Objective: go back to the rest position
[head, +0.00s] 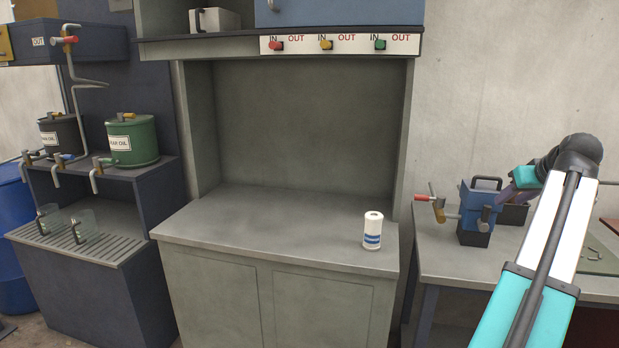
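My arm (540,255) comes up from the bottom right of the head view, with teal and white links. It rises to a dark joint (575,158) in front of the right-hand bench (450,262). I cannot make out my gripper's fingers in this view. A blue device (480,208) with a dark handle and a red-ended tap stands on that bench, just left of my arm in the picture.
A white can with blue bands (372,232) stands upright on the grey middle counter (260,232). A panel of IN/OUT switches (340,45) hangs above. At left, a green oil drum (133,141) and a black one (60,136) sit over two glass jars on a grate. Most of the counter is clear.

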